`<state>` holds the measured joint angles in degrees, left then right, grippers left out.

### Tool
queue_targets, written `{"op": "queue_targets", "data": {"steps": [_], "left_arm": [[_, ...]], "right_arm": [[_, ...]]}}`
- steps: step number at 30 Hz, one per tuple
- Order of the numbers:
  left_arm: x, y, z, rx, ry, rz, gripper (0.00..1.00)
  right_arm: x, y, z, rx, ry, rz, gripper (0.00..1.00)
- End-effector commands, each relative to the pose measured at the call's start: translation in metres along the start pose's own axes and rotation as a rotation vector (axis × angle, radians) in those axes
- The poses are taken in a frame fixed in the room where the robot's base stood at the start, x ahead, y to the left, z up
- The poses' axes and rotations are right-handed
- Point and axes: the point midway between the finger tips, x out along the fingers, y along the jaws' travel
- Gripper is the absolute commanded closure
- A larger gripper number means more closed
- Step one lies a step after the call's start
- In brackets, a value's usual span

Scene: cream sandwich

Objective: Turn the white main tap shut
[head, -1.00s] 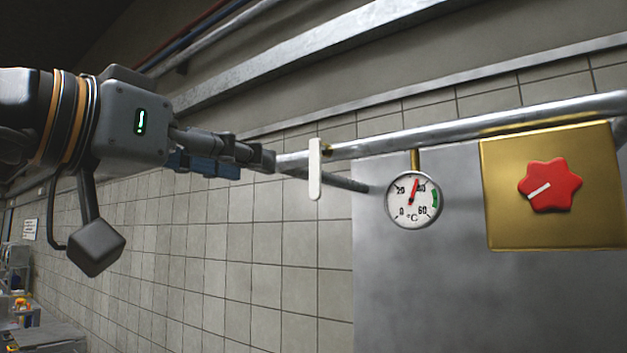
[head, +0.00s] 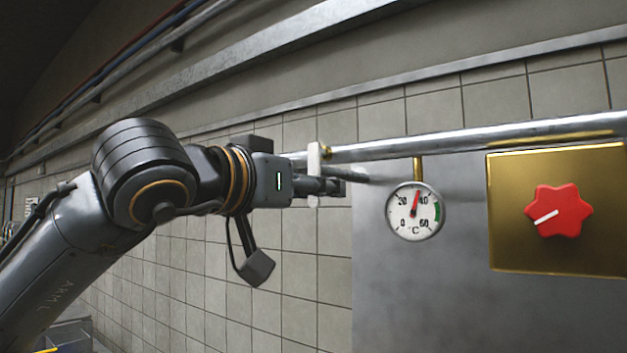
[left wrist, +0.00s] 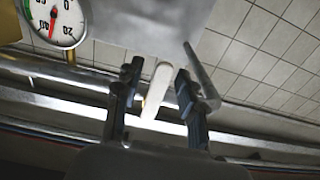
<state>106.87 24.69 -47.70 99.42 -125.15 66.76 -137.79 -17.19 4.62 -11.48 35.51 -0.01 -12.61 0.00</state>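The white main tap's lever (head: 314,160) hangs upright across the left end of the steel pipe in the head view. My left gripper (head: 328,186) is at the lever's lower half, and its fingers hide part of it. In the left wrist view the white lever (left wrist: 157,88) stands between the two fingers of my left gripper (left wrist: 158,78). A narrow gap shows on each side of it, so the gripper is open around the lever. My right gripper is in neither view.
A round temperature dial (head: 415,211) hangs below the pipe (head: 460,140), right of the lever. A red knob (head: 558,211) sits on a brass plate (head: 505,240) further right. Tiled wall lies behind. The space below the lever is clear.

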Motion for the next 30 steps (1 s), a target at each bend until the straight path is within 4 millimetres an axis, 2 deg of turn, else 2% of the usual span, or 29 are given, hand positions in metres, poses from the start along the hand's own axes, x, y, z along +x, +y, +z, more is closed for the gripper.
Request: {"op": "queue_targets", "data": {"steps": [6, 8, 12, 23, 30], "left_arm": [[0.000, 0.000, 0.000, 0.000, 0.000, 0.000, 0.60], [0.000, 0.000, 0.000, 0.000, 0.000, 0.000, 0.71], [0.000, 0.000, 0.000, 0.000, 0.000, 0.000, 0.99], [0.000, 0.000, 0.001, -0.007, 0.000, -0.001, 1.00], [0.000, 0.005, 0.001, -0.089, 0.002, -0.001, 1.00]], "right_arm": [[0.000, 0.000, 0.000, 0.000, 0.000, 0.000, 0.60], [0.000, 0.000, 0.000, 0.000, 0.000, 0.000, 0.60], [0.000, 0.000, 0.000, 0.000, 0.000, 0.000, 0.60], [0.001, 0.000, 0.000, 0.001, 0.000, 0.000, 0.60], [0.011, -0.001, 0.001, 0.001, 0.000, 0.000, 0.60]]}}
